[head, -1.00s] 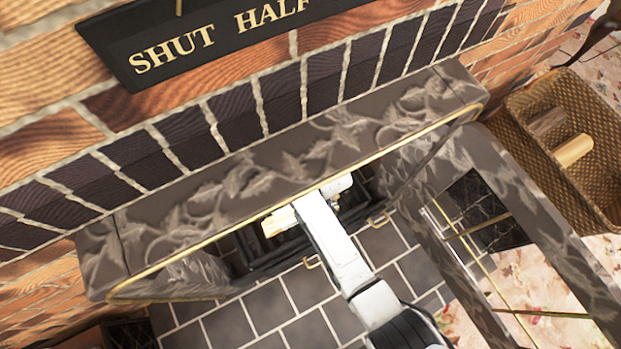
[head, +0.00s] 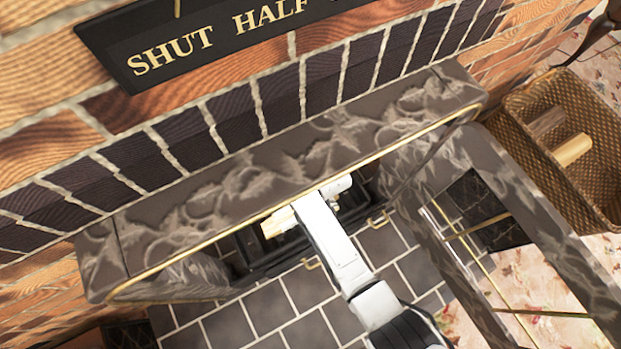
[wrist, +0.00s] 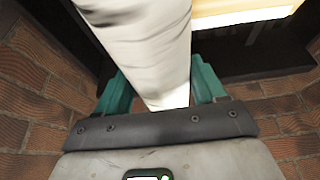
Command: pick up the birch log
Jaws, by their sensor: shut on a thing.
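The birch log (wrist: 150,45) is white with thin dark marks. In the wrist view it runs up from between the teal fingers of my gripper (wrist: 163,88), which is shut on it. In the head view my white arm reaches down under the fireplace's stone front, and the fingers cannot be made out there. A white piece (head: 340,187) shows past the arm's end; I cannot tell whether it is the log or my gripper.
A pale yellow log (wrist: 240,12) lies beside the birch log, over the dark grate (head: 252,252). The carved stone surround (head: 250,186) is close above. A wicker basket (head: 520,103) with logs stands at right. Dark hearth tiles (head: 285,305) lie in front.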

